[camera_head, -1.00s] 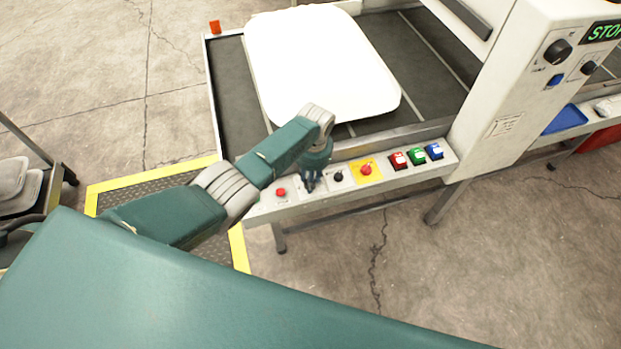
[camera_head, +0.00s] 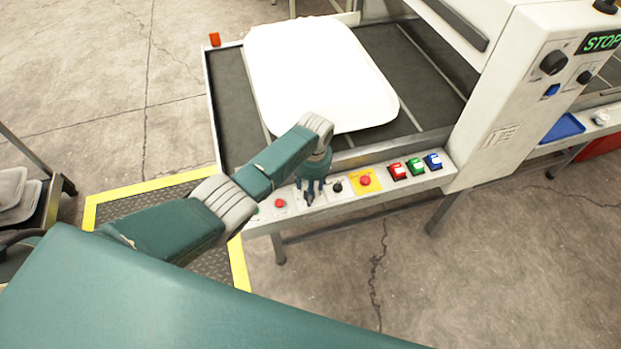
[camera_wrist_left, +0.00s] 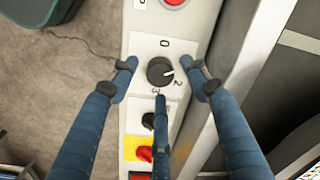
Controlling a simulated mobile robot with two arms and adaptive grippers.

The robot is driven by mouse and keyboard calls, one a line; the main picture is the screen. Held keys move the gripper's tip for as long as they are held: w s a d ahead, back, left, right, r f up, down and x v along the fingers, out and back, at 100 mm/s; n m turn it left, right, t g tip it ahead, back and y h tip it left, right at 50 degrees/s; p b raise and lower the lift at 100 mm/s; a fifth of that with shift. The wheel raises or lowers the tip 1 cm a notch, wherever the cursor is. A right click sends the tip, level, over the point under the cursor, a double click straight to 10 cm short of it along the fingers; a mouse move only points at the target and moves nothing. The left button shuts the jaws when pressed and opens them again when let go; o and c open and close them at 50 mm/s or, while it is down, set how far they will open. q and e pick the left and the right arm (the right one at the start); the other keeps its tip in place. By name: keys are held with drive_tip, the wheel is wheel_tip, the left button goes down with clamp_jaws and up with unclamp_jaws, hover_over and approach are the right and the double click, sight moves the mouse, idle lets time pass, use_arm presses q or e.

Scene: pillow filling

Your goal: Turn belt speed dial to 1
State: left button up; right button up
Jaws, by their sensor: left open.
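In the left wrist view, a round black dial (camera_wrist_left: 160,71) sits on a white plate on the light control panel. Its white pointer line points toward the right of the picture. My left gripper (camera_head: 310,194) points down over this panel in the head view and hides most of the dial. In the wrist view its fingers are spread around the dial, open. I cannot tell whether they touch it. My right gripper is not in view.
The panel also holds a red button (camera_head: 280,203), a small black knob (camera_head: 337,187), a red button on a yellow plate (camera_head: 365,181), and red, green and blue switches. A white pillow-like item (camera_head: 320,75) lies on the dark belt behind. A machine cabinet (camera_head: 505,110) stands at right.

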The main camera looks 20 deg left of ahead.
use_arm(q)
wheel_tip(320, 180, up, 11)
drive_tip(key=shift+d+r, duration=0.15)
drive_tip(key=shift+d, duration=0.1)
drive_tip(key=shift+s, duration=0.1)
idle(0.4)
